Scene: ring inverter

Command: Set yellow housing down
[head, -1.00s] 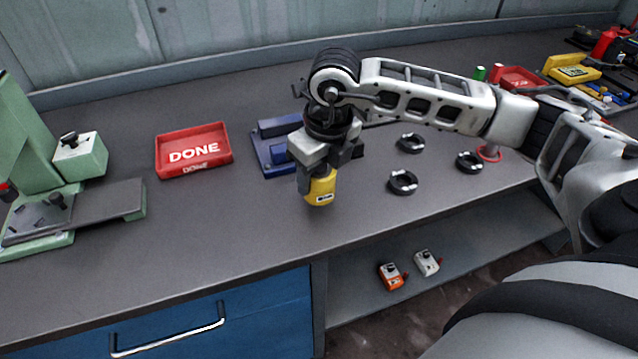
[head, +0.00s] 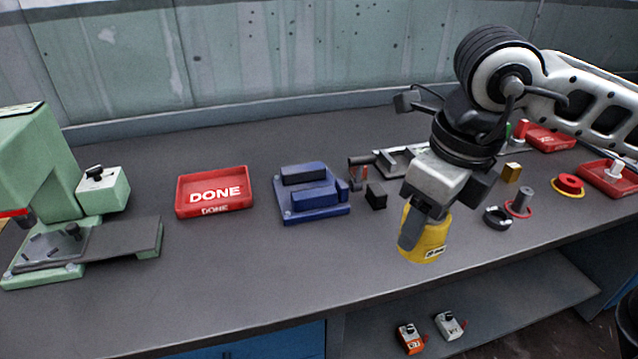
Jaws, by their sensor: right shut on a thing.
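The yellow housing (head: 432,240) is a short yellow cylinder with a small label, at the front part of the workbench (head: 270,250), right of centre. My right gripper (head: 420,225) is shut on it from above, and a grey finger covers its left side. The housing looks upright. I cannot tell whether its underside touches the bench top. My left gripper is not in view.
A blue fixture (head: 312,205) and a red DONE tray (head: 215,195) stand left of the housing. A dark ring (head: 497,218) and a post on a red base (head: 519,205) are close on its right. A green press (head: 60,190) stands far left. Bench is clear before the DONE tray.

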